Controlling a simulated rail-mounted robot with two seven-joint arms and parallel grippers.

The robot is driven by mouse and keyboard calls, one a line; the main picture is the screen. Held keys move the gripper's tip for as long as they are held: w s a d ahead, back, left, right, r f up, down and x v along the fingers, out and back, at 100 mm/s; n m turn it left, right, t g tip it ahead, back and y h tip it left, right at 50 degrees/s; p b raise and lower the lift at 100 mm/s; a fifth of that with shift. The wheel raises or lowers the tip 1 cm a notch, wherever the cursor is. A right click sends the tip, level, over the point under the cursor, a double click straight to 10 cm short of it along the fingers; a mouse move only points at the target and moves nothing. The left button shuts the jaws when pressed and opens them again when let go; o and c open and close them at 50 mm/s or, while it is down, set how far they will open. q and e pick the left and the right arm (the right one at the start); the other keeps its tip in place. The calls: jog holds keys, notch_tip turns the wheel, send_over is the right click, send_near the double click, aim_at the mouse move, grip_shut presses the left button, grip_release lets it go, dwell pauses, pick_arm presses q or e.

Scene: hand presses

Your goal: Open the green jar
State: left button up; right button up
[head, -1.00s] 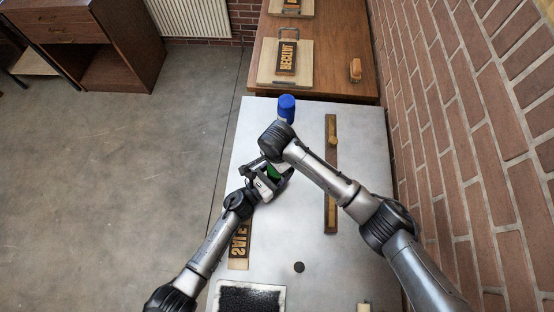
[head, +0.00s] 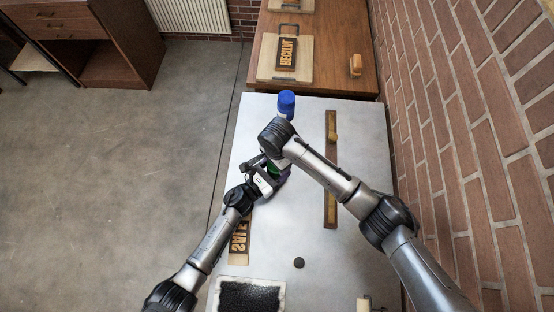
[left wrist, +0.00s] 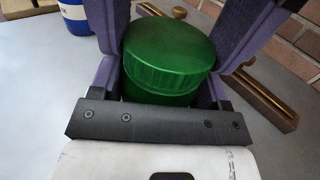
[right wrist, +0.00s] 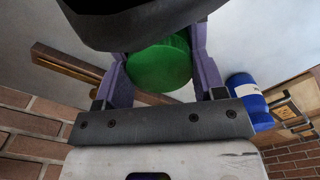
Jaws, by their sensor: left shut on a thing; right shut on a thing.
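The green jar (left wrist: 160,85) stands between the purple-padded fingers of my left gripper (left wrist: 163,80), which are shut on its body in the left wrist view. Its round, ridged lid (left wrist: 168,45) appears seated on the body. In the right wrist view the green lid (right wrist: 160,62) lies between the fingers of my right gripper (right wrist: 160,68), which are shut on it. In the head view both grippers meet over the left part of the table, and only a little green of the jar (head: 271,170) shows. My right wrist hides the rest.
A blue-capped bottle (head: 286,103) stands just beyond the grippers. A long wooden bar (head: 331,205) lies to the right. A brick wall (head: 480,130) borders the right side.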

jog(key=n, duration=0.6)
jog(key=shift+n, duration=0.3)
jog(key=o, duration=1)
jog(key=shift+r, duration=2.25)
jog(key=shift+c, duration=0.2)
jog(key=shift+w+r+m, duration=0.1)
jog(key=shift+r+m, duration=1)
jog(key=shift+r, duration=0.45)
jog(key=shift+f, duration=3.8)
